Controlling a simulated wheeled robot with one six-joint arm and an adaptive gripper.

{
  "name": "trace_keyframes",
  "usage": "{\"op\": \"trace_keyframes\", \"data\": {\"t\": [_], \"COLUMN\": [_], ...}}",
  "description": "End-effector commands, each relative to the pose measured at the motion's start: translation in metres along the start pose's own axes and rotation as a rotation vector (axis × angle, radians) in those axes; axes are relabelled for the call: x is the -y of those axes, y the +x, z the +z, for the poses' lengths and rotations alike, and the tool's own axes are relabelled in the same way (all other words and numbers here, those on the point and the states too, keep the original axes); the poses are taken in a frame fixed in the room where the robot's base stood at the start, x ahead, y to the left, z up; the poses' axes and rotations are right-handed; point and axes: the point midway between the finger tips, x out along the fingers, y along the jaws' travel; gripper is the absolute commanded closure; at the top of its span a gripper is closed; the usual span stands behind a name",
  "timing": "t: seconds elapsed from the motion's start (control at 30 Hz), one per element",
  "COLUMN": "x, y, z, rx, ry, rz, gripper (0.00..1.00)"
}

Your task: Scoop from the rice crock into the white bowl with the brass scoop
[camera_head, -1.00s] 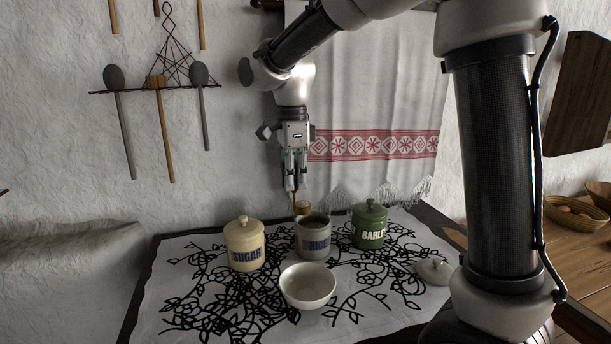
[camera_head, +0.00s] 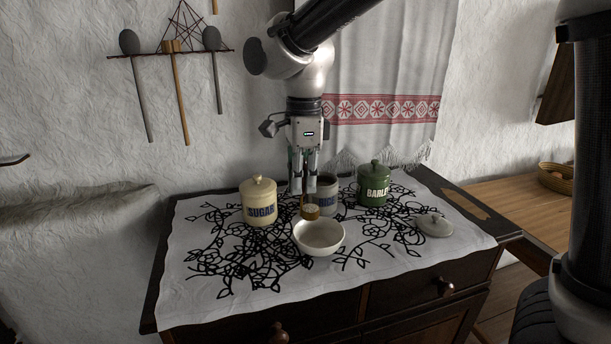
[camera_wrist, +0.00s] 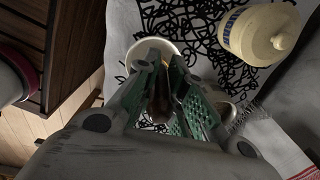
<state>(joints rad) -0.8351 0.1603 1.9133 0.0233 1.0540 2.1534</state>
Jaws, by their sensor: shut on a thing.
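The brass scoop (camera_head: 310,211) hangs upright below my gripper (camera_head: 303,184), which is shut on its handle. The scoop's cup is between the rice crock and the white bowl, just behind the bowl's rim in the picture. The white bowl (camera_head: 320,238) stands on the cloth; it also shows in the wrist view (camera_wrist: 172,47), partly behind my fingers. The grey rice crock (camera_head: 327,196) has no lid on and is partly hidden by my gripper and the scoop. I cannot tell what the scoop holds.
The cream sugar crock (camera_head: 259,203) stands left of the rice crock, the green barley crock (camera_head: 374,186) right of it. A loose lid (camera_head: 434,225) lies at the right of the cloth. The front of the cloth (camera_head: 200,300) is clear.

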Motion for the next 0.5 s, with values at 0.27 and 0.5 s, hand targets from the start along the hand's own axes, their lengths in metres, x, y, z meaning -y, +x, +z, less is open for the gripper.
{"op": "trace_keyframes", "data": {"t": [0.27,0.5], "x": [0.001,0.001], "y": [0.014,0.028], "z": [-0.022,-0.042], "rx": [0.221,0.456], "ry": [0.011,0.016], "rz": [-0.001,-0.002], "gripper": [1.0,1.0]}}
